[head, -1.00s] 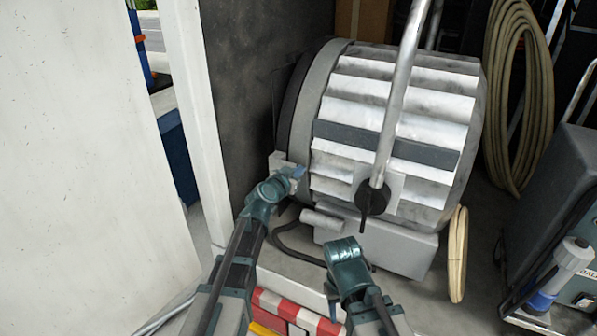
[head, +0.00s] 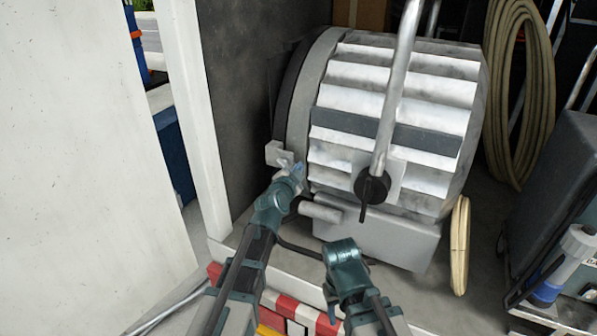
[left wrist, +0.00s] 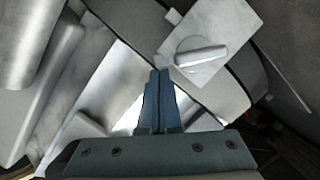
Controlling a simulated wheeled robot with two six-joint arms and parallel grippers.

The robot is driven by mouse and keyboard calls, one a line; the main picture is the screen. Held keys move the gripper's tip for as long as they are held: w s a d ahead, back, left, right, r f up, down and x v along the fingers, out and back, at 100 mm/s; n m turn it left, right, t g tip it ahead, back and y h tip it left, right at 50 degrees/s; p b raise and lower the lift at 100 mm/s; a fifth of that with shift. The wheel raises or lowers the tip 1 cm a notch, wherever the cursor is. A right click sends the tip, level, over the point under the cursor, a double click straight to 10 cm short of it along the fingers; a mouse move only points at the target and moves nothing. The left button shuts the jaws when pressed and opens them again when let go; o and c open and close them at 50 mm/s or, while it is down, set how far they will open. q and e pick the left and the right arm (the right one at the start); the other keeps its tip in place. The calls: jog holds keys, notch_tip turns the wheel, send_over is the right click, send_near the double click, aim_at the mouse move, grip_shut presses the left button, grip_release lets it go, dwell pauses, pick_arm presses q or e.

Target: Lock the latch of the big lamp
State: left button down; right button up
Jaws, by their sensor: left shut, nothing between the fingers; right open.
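The big lamp (head: 397,135) is a large grey ribbed drum with a rim band (head: 306,110) on its left side. The latch (head: 277,153) is a pale plate at that rim. In the left wrist view it is a grey plate with a raised, elongated knob (left wrist: 202,56). My left gripper (head: 297,168) is shut and empty, just right of the latch in the head view. Its blue fingertips (left wrist: 160,73) are close to the plate's lower left corner; contact is unclear. My right gripper (head: 334,300) is low in front of the lamp, its fingers mostly hidden.
A metal pole (head: 398,80) with a black knob (head: 372,187) stands before the drum. A dark wall and white post (head: 190,110) are at left. A coiled hose (head: 520,95) and a dark case (head: 555,190) are at right.

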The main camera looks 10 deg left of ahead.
pick_arm(q)
jog(key=shift+a+f+m+t+b, duration=0.15)
jog(key=shift+f+m+b, duration=0.2)
jog(key=shift+m+b, duration=0.2)
jog(key=shift+f+m+t+b, duration=0.15)
jog(key=shift+f+m+b, duration=0.2)
jog(key=shift+m, duration=0.3)
pick_arm(e)
jog(key=shift+a+f, duration=0.1)
jog(key=shift+f, duration=1.2)
pick_arm(q)
jog(key=shift+r, duration=0.15)
